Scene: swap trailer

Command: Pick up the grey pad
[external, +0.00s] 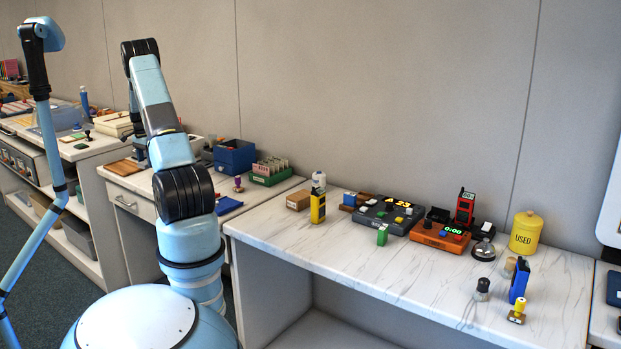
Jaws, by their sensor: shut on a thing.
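My gripper (140,149) is at the middle desk on the left of the external view, low behind my own arm. It is small there and mostly hidden by my arm links. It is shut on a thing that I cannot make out. I cannot pick out the grey pad for certain. A flat brown board (121,167) lies on the desk just left of my gripper.
A blue bin (235,156) and a green card tray (270,172) stand on the middle desk. The marble-topped table (400,283) holds a dark button box (390,214), an orange timer box (440,236) and a yellow canister (525,233). Its front middle is clear.

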